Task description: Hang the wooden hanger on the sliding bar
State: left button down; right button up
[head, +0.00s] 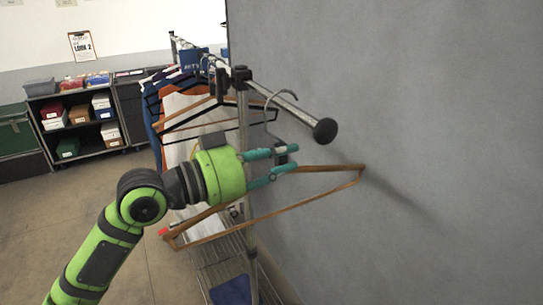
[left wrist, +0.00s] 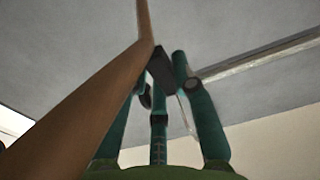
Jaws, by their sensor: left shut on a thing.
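My left gripper (head: 284,160) is shut on the neck of the wooden hanger (head: 318,200), just below its metal hook (head: 267,118). The hanger is tilted, its brown frame spreading to both sides below the fingers. The sliding bar (head: 300,112) slopes from the rack's clamp to a round black end cap. The hook's top overlaps the bar in the head view; I cannot tell whether it rests over it. In the left wrist view the hanger's wood (left wrist: 92,92) crosses close to the teal fingers (left wrist: 165,85), and a pale rod (left wrist: 260,60) shows at right. My right gripper is out of view.
A grey wall (head: 420,130) stands close behind the bar and hanger. The rack's upright (head: 243,150) is behind my gripper, with clothes (head: 180,115) on hangers to its left. A dark shelf unit (head: 75,115) stands far left. The floor at lower left is open.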

aim_at(299, 170)
pick_arm(q)
jog(key=shift+p+x, duration=0.4)
jog(key=shift+x, duration=1.65)
jog(key=shift+f, duration=0.15)
jog(key=shift+f+b, duration=1.4)
jog(key=shift+f, duration=0.25)
jog(key=c, duration=1)
grip_release()
jog(key=shift+o, duration=0.2)
jog(key=shift+a, duration=0.1)
